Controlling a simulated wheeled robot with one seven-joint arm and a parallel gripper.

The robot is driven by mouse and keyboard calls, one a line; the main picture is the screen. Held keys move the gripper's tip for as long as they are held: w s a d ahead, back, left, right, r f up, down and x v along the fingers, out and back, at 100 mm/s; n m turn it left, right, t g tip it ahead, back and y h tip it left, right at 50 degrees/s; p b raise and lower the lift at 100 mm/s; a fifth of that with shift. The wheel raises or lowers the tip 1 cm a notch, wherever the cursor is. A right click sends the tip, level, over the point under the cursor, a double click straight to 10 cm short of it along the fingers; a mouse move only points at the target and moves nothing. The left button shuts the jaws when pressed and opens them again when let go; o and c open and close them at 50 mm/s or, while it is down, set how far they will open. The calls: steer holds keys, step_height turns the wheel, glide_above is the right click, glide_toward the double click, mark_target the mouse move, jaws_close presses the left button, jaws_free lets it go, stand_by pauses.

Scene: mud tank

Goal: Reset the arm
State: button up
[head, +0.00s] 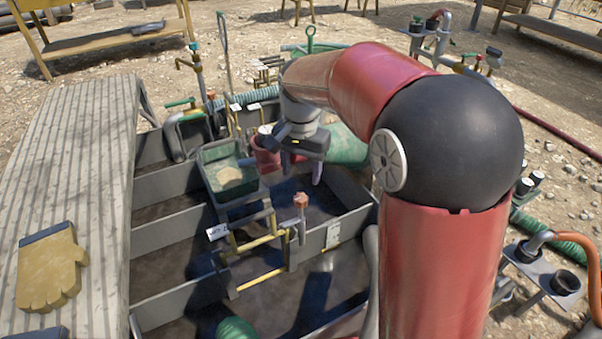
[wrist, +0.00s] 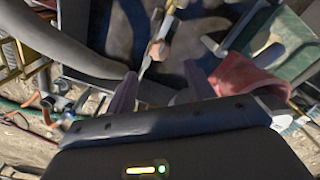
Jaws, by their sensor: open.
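My gripper (head: 301,168) hangs from my red and black arm above the middle of the partitioned mud tank (head: 160,185). Its purple fingers point down and stand apart, with nothing held between them. In the wrist view the two fingers (wrist: 163,88) also show a wide gap. Beyond that gap are an orange-brown valve knob on a pipe and the dark tank floor. The same kind of knob (head: 301,200) stands below the gripper in the head view. A red bucket (head: 266,158) is just left of the gripper, partly hidden by it. My arm hides the tank's right side.
A green tray (head: 207,160) with a tan heap sits left of the gripper. Yellow pipes (head: 258,242) cross the tank in front. A yellow glove (head: 48,272) lies on the ribbed plank (head: 75,150) at left. Taps and hoses crowd the back; dark compartments lie open in front.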

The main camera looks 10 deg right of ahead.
stand_by(0.3)
steer(key=s+d+r+n+t, duration=0.2)
steer(key=s+d, duration=0.3)
steer(key=s, duration=0.6)
steer(key=s+d+r+n+t, duration=0.2)
steer(key=s+d+n+t, duration=0.1)
steer(key=s, duration=0.8)
steer(key=shift+s+d+n+t, duration=0.3)
steer(key=shift+d+n, duration=0.2)
steer(key=shift+d, duration=0.45)
